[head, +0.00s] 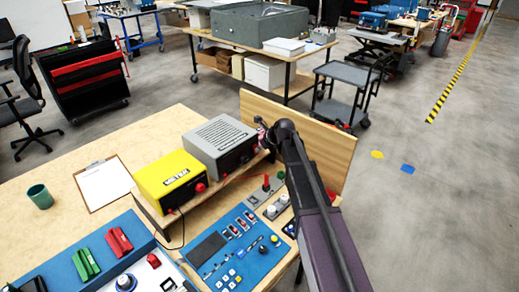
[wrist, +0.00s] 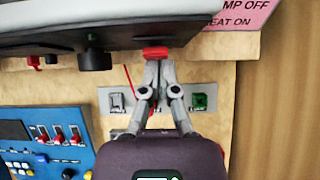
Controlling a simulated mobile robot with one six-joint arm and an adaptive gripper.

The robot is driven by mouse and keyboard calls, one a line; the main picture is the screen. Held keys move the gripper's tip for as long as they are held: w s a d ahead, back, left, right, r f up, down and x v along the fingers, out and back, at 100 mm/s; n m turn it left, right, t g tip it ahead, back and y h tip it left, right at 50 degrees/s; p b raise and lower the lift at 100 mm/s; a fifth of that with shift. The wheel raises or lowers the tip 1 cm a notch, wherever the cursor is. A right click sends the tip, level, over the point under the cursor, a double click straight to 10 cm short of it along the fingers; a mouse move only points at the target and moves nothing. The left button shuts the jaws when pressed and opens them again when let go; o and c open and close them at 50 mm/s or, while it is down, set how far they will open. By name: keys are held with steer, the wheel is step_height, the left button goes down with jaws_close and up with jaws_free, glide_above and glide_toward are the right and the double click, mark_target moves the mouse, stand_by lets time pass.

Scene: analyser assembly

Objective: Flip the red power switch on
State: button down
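My gripper (wrist: 159,68) points at the bench top in the wrist view. Its two fingers run together at the tips and look shut. A red block (wrist: 155,53) shows right at the fingertips; whether it is pinched or only touched, I cannot tell. Behind the fingers lies a grey plate (wrist: 188,94) with a silver switch (wrist: 117,103) at left and a green switch (wrist: 200,101) at right. In the head view a red lever (head: 266,182) stands up on a small grey plate, left of my arm. My fingers are not clear in that view.
A grey box (head: 220,145) and a yellow meter box (head: 170,180) stand on the bench beside a blue control panel (head: 236,246). A wooden board (head: 325,160) rises behind my arm. A pink label (wrist: 240,15) is at the upper right of the wrist view.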

steer(key=shift+r, duration=0.1)
stand_by(0.4)
steer(key=f+p+v, duration=0.1)
steer(key=p+v, duration=0.8)
steer(key=v, duration=0.4)
steer(key=shift+s+d, duration=0.4)
steer(key=shift+s, duration=0.1)
stand_by(0.5)
steer(key=s+d+f+n+g+h, duration=0.2)
steer(key=s+d+n, duration=0.2)
steer(key=s+n, duration=0.8)
steer(key=s+d+f+n+g+h, duration=0.2)
steer(key=s+d+n, duration=0.3)
steer(key=s+n, duration=0.7)
steer(key=shift+s+d+n+g+h, duration=0.25)
steer(key=shift+n+g+h, duration=0.4)
steer(key=shift+n, duration=0.75)
